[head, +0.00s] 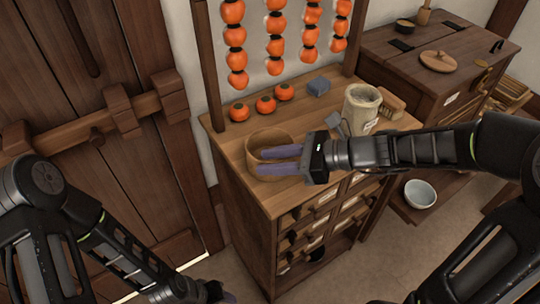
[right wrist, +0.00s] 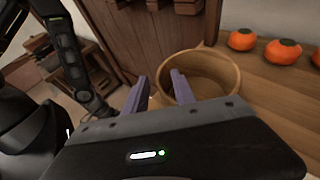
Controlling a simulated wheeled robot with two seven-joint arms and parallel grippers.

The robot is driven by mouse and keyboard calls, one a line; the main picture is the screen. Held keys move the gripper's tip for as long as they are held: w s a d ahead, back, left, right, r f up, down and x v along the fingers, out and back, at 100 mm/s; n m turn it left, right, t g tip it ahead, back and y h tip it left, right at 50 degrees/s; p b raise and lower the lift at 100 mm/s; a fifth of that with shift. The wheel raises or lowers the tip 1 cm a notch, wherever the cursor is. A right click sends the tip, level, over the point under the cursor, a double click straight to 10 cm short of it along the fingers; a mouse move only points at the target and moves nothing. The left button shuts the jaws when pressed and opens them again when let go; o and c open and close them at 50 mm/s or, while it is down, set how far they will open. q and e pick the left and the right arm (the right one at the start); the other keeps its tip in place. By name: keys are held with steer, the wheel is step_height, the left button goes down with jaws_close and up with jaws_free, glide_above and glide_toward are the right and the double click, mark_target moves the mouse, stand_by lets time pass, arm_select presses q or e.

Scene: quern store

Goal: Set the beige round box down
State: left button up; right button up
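The beige round box (head: 260,138) is an open, round wooden tub, upright on the cabinet top near its left front corner. My right gripper (head: 262,161) reaches in from the right, its two purple-grey fingers apart. One finger lies over the box's opening and the other outside its near wall, so they straddle the rim. The right wrist view shows the box (right wrist: 228,72) beyond the spread fingers (right wrist: 159,86), with a gap between them. Whether either finger touches the wall is unclear. My left gripper (head: 218,293) is low at the bottom edge, mostly hidden.
Strings of orange fruit (head: 275,48) hang above. A wooden door (head: 85,95) stands left. The strip between box and persimmons is clear.

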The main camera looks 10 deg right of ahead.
steer(key=shift+c, duration=0.5)
jaws_close()
steer(key=shift+a, duration=0.1)
steer(key=shift+f, duration=0.1)
stand_by(1.1)
